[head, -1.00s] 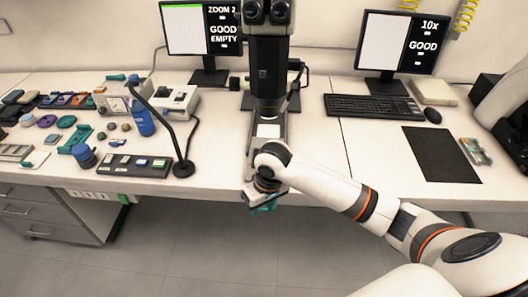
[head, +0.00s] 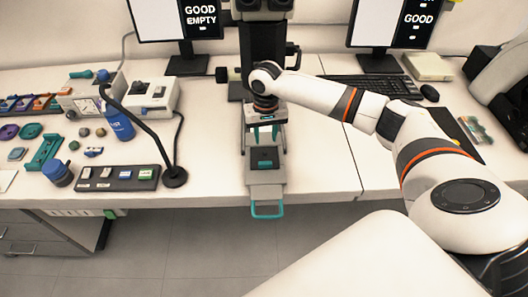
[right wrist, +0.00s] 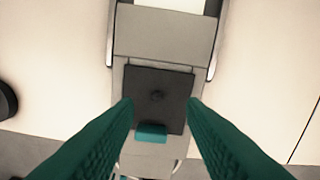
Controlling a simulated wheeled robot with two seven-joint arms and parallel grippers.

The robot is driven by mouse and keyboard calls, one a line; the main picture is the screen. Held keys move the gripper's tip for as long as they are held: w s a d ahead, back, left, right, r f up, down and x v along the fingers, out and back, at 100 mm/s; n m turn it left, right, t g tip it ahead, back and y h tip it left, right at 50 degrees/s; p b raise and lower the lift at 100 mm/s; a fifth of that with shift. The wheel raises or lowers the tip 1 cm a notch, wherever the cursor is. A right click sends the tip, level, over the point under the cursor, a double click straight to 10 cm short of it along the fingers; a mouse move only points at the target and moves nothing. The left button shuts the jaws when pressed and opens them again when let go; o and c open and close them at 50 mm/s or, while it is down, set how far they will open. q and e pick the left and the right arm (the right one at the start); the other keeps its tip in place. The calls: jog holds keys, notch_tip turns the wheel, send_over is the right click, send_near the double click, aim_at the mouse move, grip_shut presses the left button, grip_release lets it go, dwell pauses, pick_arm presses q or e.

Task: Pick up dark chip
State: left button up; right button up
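A dark square chip (head: 264,158) with a small teal tab lies on the grey drawer tray (head: 264,178) in front of the microscope (head: 264,60). In the right wrist view the dark chip (right wrist: 160,85) lies flat below the fingers, with a faint darker spot in its middle and the teal tab (right wrist: 151,131) at its near edge. My right gripper (head: 265,133) is above the tray, pointing down, with teal fingers apart. In the right wrist view the gap between the fingers (right wrist: 162,103) is empty, and the chip is beneath it. My left gripper is not in view.
The tray's teal handle (head: 266,209) hangs past the table's front edge. A black lamp (head: 175,177) and a dark sample holder (head: 118,178) stand on the left. Two monitors and a keyboard (head: 356,84) are behind. The bench right of the tray is clear.

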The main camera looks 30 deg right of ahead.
aim_at(265, 152)
jog(key=shift+s+a+f, duration=0.1)
jog(key=shift+a+f, duration=0.05)
jog(key=shift+f, duration=0.35)
jog(key=shift+s+a+f, duration=0.1)
jog(key=shift+f, duration=0.35)
notch_tip(265, 152, down, 2)
jog(key=shift+f+p, duration=0.25)
jog(key=shift+p, duration=0.05)
jog(key=shift+f, duration=0.3)
grip_shut()
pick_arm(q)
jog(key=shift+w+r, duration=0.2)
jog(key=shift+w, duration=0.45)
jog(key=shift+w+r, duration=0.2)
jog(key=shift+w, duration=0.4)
